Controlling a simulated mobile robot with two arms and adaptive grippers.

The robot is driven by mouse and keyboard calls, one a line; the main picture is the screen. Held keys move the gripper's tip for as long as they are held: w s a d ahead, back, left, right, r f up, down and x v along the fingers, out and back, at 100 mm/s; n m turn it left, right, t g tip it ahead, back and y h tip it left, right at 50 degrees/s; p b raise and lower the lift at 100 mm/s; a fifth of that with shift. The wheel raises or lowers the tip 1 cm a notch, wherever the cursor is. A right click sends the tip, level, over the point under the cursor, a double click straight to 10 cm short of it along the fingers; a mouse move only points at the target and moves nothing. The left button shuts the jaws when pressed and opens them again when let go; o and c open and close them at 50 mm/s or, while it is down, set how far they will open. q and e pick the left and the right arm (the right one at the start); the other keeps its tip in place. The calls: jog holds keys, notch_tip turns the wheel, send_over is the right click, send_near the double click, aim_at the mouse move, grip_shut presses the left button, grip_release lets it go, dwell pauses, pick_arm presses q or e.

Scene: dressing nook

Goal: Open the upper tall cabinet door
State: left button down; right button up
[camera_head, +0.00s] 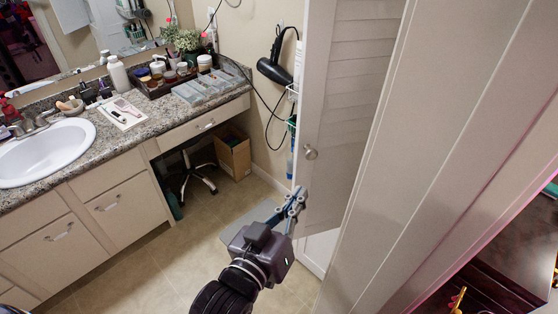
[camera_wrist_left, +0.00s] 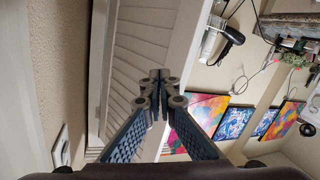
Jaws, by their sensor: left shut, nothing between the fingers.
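A tall pale door with a louvred panel (camera_head: 350,110) stands right of centre in the head view, with a round metal knob (camera_head: 310,152) near its left edge. The louvred face also shows in the left wrist view (camera_wrist_left: 142,45). I cannot tell how far this door stands open. My left gripper (camera_head: 294,203) is below the knob, by the door's lower left part. Its fingers (camera_wrist_left: 158,88) are shut together with nothing between them, in front of the door in the left wrist view. Contact with the door cannot be told. My right gripper is not in view.
A granite counter (camera_head: 150,125) with a sink (camera_head: 45,152) and bottles runs along the left. A hair dryer (camera_head: 275,68) hangs beside the door. A cardboard box (camera_head: 233,155) stands under the counter. A large pale panel (camera_head: 440,140) rises close on the right. Tiled floor (camera_head: 150,265) is clear at left.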

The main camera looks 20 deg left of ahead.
pick_arm(q)
jog(key=w+a+f+n+g+h+b, duration=0.25)
jog(key=w+a+f+n+b, duration=0.2)
jog(key=a+f, duration=0.25)
jog(key=a+r+n+h+b, duration=0.5)
jog(key=a+r, duration=0.2)
jog(key=r, duration=0.1)
jog(key=a+p+x, duration=0.1)
jog(key=p+x, duration=0.3)
jog(key=x, duration=0.7)
jog(key=shift+t, duration=0.25)
jog(key=s, duration=0.1)
jog(key=s+d+p, duration=0.1)
jog(key=s+d, duration=0.1)
jog(key=shift+s+d+r+p, duration=0.1)
jog(key=shift+s+r+p, duration=0.2)
jog(key=shift+r, duration=0.1)
